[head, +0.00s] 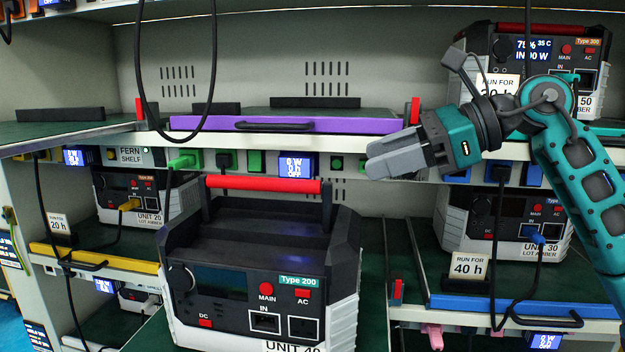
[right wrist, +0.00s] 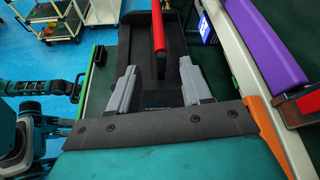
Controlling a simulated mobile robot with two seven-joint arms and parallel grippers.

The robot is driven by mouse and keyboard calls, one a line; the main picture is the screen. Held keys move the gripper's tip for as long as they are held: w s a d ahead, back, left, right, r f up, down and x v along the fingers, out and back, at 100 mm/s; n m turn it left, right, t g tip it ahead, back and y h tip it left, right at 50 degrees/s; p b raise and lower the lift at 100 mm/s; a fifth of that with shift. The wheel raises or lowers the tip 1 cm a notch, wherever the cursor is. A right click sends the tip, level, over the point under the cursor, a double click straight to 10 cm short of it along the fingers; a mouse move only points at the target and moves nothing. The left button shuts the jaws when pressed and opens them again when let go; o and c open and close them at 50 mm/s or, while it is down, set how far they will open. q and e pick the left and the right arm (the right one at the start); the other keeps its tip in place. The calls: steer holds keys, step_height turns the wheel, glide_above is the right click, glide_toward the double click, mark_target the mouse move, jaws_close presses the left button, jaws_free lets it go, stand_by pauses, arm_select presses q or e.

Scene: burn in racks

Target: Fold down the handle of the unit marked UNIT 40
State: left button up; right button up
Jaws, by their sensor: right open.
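UNIT 40 (head: 240,256) is a black and white box marked Type 200, front and centre in the head view; its label is partly cut off at the bottom edge. Its handle (head: 262,185) stands up, a red bar on black side arms above the top. My right gripper (head: 372,160) is open and empty, above and right of the handle in the head view. In the right wrist view its fingers (right wrist: 158,84) are spread over the dark unit, and the red bar (right wrist: 158,26) lies beyond the fingertips, apart from them.
A purple-edged shelf (head: 285,124) runs behind the handle. UNIT 20 (head: 130,200) stands behind left, UNIT 30 (head: 535,235) right. A black cable (head: 213,75) hangs in a loop above the handle. A RUN FOR 40 h card (head: 468,266) stands right of the unit.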

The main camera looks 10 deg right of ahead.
steer(key=x, duration=1.1)
steer(key=shift+a+f, duration=0.1)
steer(key=shift+c, duration=0.3)
jaws_close()
